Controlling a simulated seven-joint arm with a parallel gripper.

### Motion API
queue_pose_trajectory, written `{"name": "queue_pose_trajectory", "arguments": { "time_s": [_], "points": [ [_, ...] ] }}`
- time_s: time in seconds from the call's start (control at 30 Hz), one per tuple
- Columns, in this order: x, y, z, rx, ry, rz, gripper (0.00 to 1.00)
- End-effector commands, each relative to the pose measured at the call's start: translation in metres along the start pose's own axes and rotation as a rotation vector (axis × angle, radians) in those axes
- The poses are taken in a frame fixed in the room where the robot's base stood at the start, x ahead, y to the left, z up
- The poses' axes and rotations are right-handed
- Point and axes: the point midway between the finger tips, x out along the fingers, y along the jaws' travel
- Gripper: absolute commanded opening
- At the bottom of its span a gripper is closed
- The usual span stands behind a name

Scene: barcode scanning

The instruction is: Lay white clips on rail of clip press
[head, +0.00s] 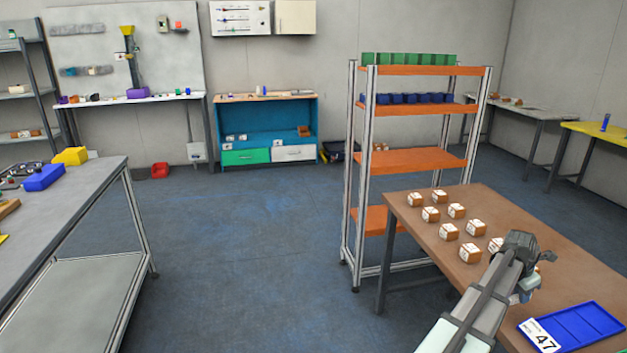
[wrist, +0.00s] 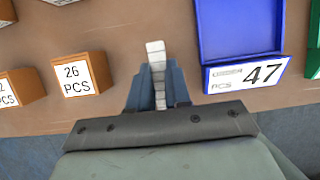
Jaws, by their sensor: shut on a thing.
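My gripper (wrist: 157,78) is shut on a narrow white segmented strip, which I take to be the white clips (wrist: 156,52). The strip sticks out past the blue fingertips over the brown table, and its lower part lies between the fingers. In the head view my gripper (head: 527,284) is at the right, over the brown table (head: 420,208); the white clips cannot be made out there. I cannot identify the clip press or its rail in either view.
A blue tray labelled 47 (wrist: 240,40) lies right of my gripper, with a green edge (wrist: 314,50) beyond it. An orange box marked 26 PCS (wrist: 82,75) is on the left. Several similar boxes (head: 448,231) stand on the table. An orange-shelved rack (head: 415,108) stands behind.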

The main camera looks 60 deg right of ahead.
Motion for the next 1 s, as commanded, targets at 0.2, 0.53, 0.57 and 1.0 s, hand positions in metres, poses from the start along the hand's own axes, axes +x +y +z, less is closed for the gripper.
{"name": "queue_pose_trajectory", "arguments": {
  "time_s": [0.2, 0.53, 0.57, 1.0],
  "points": [
    [-0.004, 0.020, -0.016, 0.006, 0.001, -0.003, 0.00],
    [-0.022, 0.092, -0.083, 0.050, 0.000, -0.022, 0.00],
    [-0.024, 0.099, -0.089, 0.055, 0.000, -0.024, 0.00],
    [-0.057, 0.183, -0.200, 0.129, 0.000, -0.054, 0.00]
  ]
}}
